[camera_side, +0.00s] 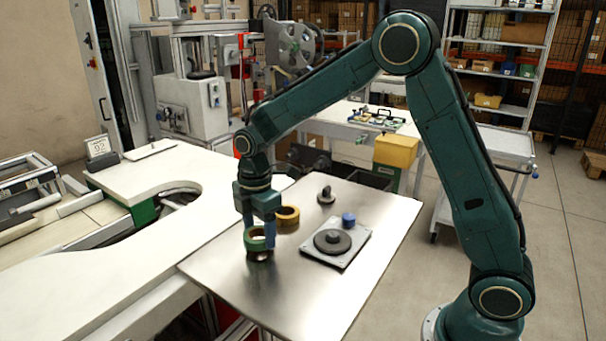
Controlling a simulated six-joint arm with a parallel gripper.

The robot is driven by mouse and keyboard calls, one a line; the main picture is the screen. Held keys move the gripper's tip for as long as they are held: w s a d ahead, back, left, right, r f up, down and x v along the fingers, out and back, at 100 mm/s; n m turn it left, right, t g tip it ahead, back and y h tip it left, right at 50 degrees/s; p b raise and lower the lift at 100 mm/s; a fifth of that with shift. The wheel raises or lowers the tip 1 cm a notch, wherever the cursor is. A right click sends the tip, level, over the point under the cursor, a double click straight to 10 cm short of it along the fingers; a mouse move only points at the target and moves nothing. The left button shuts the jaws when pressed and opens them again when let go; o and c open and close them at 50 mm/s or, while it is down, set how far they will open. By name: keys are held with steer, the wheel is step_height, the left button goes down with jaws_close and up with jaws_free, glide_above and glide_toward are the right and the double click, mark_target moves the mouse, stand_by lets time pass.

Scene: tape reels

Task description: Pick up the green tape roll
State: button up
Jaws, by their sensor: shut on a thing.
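The green tape roll (255,241) is at the left part of the steel table (300,287). My gripper (259,236) points down over it and is shut on it, with blue fingers at its sides. A dark patch shows on the steel just below the roll; I cannot tell whether the roll touches the table or is slightly above it. A yellow-tan tape roll (287,215) lies close behind and to the right of my gripper.
A grey plate (349,256) with a dark round disc (332,241) and a blue knob (348,220) sits to the right. A small dark fixture (326,195) stands behind it. The front of the steel table is clear. A white curved counter (110,265) adjoins at left.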

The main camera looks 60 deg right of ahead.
step_height(320, 180, up, 18)
steer(key=shift+r, duration=0.25)
stand_by(0.3)
steer(key=shift+d, duration=0.1)
stand_by(0.4)
steer(key=s+d+r, duration=0.2)
steer(key=s+d, duration=0.2)
steer(key=s, duration=0.2)
steer(key=s+d+r, duration=0.2)
steer(key=s+d, duration=0.2)
steer(key=s, duration=0.3)
steer(key=shift+s+d+r, duration=0.2)
steer(key=shift+d+r, duration=0.15)
steer(key=shift+d, duration=0.05)
steer(key=shift+f, duration=0.1)
step_height(320, 180, down, 16)
steer(key=shift+r, duration=0.2)
steer(key=shift+f, duration=2.15)
